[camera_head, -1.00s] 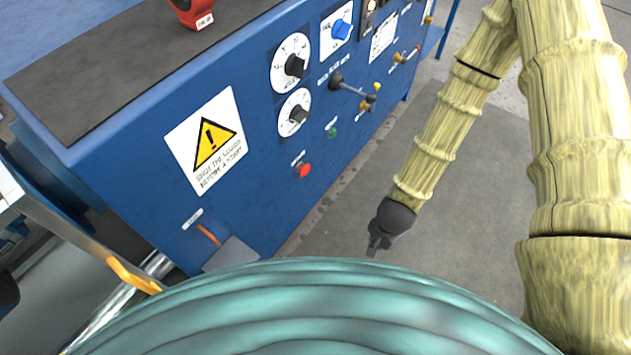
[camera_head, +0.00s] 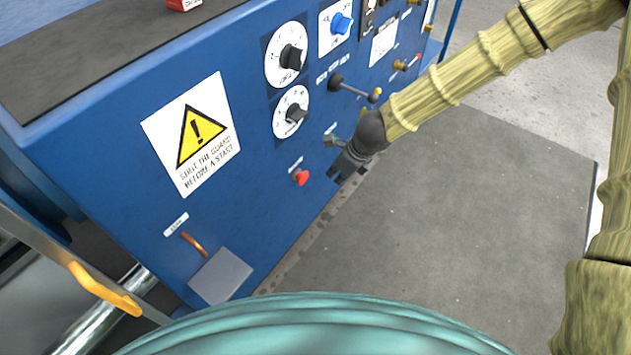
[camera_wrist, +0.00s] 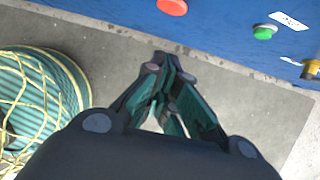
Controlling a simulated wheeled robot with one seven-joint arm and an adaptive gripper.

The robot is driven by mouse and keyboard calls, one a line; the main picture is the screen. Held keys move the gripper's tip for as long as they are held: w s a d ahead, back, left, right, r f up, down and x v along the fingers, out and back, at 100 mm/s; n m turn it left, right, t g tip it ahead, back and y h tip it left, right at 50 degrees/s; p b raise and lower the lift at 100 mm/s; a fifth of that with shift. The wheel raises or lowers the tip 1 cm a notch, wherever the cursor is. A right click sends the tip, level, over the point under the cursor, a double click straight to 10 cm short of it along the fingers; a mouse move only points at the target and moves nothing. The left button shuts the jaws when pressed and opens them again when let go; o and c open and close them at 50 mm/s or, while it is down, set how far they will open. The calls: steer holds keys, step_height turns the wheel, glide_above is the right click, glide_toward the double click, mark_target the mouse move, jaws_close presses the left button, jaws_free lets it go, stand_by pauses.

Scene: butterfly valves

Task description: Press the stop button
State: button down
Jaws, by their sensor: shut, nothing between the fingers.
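The stop button is a red mushroom button (camera_head: 301,177) low on the front of the blue machine panel (camera_head: 250,215), with a small label above it. In the wrist view the red button (camera_wrist: 173,6) is at the top edge, partly cut off. My gripper (camera_head: 337,176) is to the right of the red button in the head view, a short way off and apart from it. In the wrist view my gripper (camera_wrist: 172,62) is shut and empty, with its tips over the grey floor below the button. A green button (camera_wrist: 263,33) is to the right of the red one.
Two dials (camera_head: 291,112), a blue knob (camera_head: 341,23) and a lever (camera_head: 352,88) are higher on the panel. A warning sign (camera_head: 195,135) is left of the red button. A grey pedal-like plate (camera_head: 221,277) is at lower left. The floor (camera_head: 450,220) beside the machine is clear.

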mark_target(302, 177)
steer(key=w+a+f+b, duration=0.1)
steer(key=w+a+f, duration=0.3)
steer(key=f, duration=0.5)
steer(key=shift+w+a+f, duration=0.2)
steer(key=shift+w+a, duration=0.05)
steer(key=shift+a, duration=0.85)
